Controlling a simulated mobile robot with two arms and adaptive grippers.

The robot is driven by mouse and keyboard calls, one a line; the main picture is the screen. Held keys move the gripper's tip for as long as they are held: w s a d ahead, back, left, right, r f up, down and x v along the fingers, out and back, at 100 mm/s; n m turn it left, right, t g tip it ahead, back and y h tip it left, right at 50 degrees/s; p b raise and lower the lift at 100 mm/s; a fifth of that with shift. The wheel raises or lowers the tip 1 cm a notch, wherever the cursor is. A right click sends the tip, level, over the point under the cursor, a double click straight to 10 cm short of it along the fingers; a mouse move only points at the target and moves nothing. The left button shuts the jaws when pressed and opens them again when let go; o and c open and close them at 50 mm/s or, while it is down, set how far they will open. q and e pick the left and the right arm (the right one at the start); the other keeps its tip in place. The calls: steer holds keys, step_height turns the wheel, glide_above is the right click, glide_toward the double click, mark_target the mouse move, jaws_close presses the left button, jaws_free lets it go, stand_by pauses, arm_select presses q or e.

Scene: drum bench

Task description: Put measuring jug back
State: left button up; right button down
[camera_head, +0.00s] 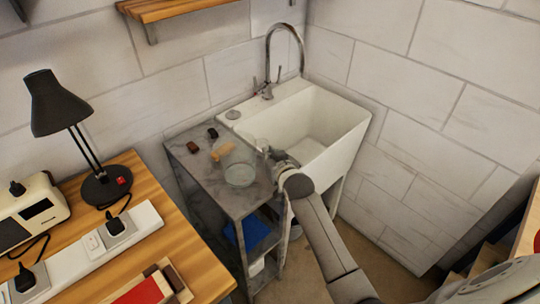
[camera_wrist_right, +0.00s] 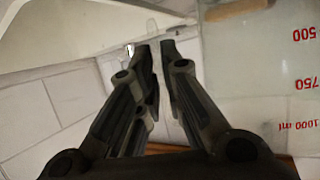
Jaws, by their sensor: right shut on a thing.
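The measuring jug (camera_head: 240,172) is clear glass and shows upright over the grey counter beside the sink. I cannot tell whether its base touches the counter. In the right wrist view the jug (camera_wrist_right: 270,80) fills the right side, with red marks that appear upside down. My right gripper (camera_head: 273,157) is on the sink side of the jug. In the wrist view its two dark fingers (camera_wrist_right: 154,48) are close together on the jug's handle side, shut on the jug. The clear handle between them is hard to make out. My left gripper is not in view.
A white sink (camera_head: 335,125) with a tall tap (camera_head: 283,50) stands right of the counter (camera_head: 190,165). A wooden-handled item (camera_head: 220,147) and small dark blocks (camera_head: 193,147) are near the jug. A wooden bench (camera_head: 195,262) with a black lamp (camera_head: 58,105) is at left.

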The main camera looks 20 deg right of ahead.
steer(key=shift+f, duration=0.1)
steer(key=shift+f, duration=0.2)
steer(key=c, duration=1.6)
jaws_free()
steer(key=shift+o, duration=0.2)
steer(key=shift+r, duration=0.2)
steer(key=shift+s, duration=0.3)
steer(key=b+v, duration=0.1)
steer(key=v, duration=1)
steer(key=shift+s, duration=0.2)
